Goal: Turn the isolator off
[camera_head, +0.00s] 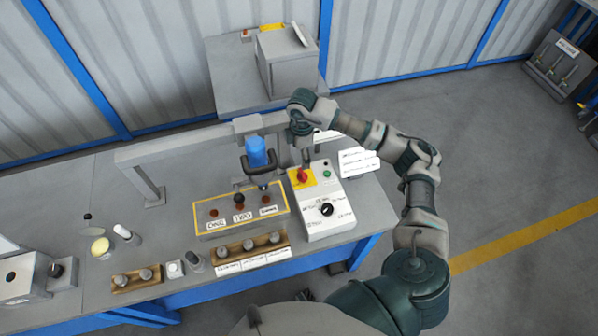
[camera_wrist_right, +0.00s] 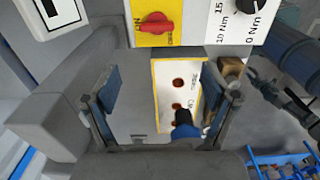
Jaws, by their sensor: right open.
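The isolator is a red rotary knob on a yellow plate (camera_head: 301,177), at the far left corner of a white control box (camera_head: 328,212). In the right wrist view the red knob (camera_wrist_right: 155,24) is at the top, with its handle lying roughly across the picture and lettering on the plate beside it. My right gripper (camera_head: 306,158) is just behind the knob in the head view. In the wrist view its two fingers (camera_wrist_right: 161,90) are apart with nothing between them, and the knob appears beyond them, not touched. My left gripper is not in view.
A blue tool (camera_head: 257,152) stands over a yellow-edged labelled panel (camera_head: 240,209) left of the box. The box also bears a black dial (camera_head: 326,210) and green button (camera_head: 327,174). Wooden blocks with metal pegs (camera_head: 250,246) are in front. A grey frame rail (camera_head: 185,147) runs behind.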

